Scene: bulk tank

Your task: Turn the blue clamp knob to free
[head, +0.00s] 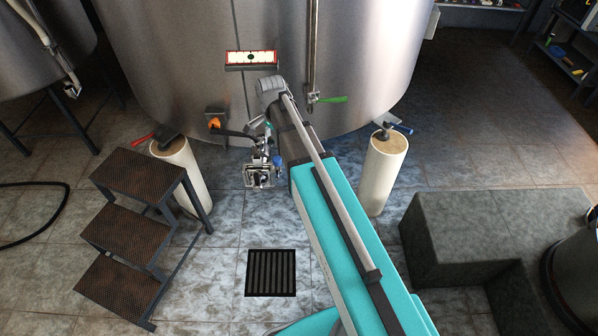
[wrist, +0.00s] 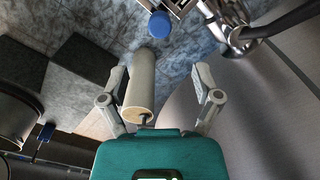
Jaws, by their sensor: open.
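The blue clamp knob (wrist: 160,25) shows in the wrist view at the top middle, beyond my fingertips and in line with the gap between them. In the head view the blue knob (head: 278,157) is a small spot on the right of the silver outlet fitting (head: 258,179) below the tank. My gripper (wrist: 160,72) is open, its two fingers wide apart with nothing held between them. The knob is not between the fingers. In the head view my gripper is hard to make out against the arm and fitting. The knob's turn position cannot be read.
The steel tank (head: 345,60) stands close behind the fitting. Cream posts stand left (head: 181,172) and right (head: 383,175). Metal steps (head: 140,190) are at the left, grey blocks (head: 480,235) at the right. A floor drain (head: 271,272) lies in front.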

